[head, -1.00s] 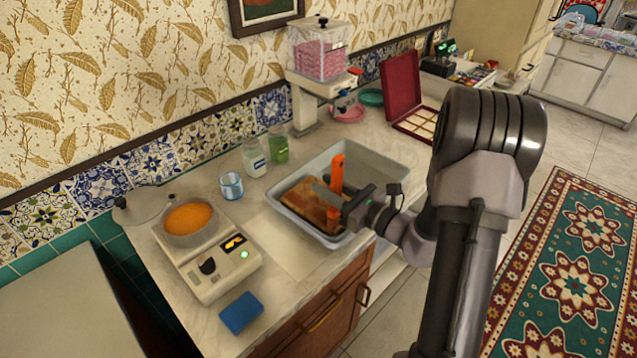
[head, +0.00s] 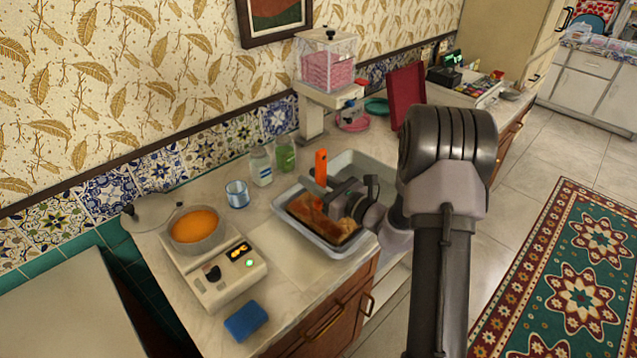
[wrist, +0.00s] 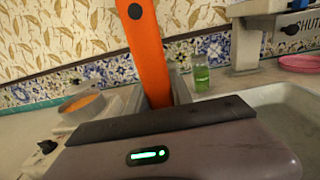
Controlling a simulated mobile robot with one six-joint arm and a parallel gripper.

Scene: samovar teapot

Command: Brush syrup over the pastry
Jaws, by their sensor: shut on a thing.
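The pastry (head: 336,229) is a browned slab lying in a dark pan inside a grey tray (head: 285,215) on the counter. My gripper (head: 322,190) is shut on the orange brush (head: 321,163) and holds it roughly upright over the pastry's back left part. The brush handle also rises in the wrist view (wrist: 147,50). The brush's lower end is hard to make out, so I cannot tell whether it touches the pastry. A pot of orange syrup (head: 194,225) sits on a white hot plate (head: 210,287) at the left, its green light lit.
A glass (head: 237,194), a white jar (head: 261,166) and a green bottle (head: 285,154) stand behind the tray. A pot lid (head: 152,212) lies behind the pot. A blue sponge (head: 246,321) lies at the front edge. A pink-filled dispenser (head: 328,65) stands at the back.

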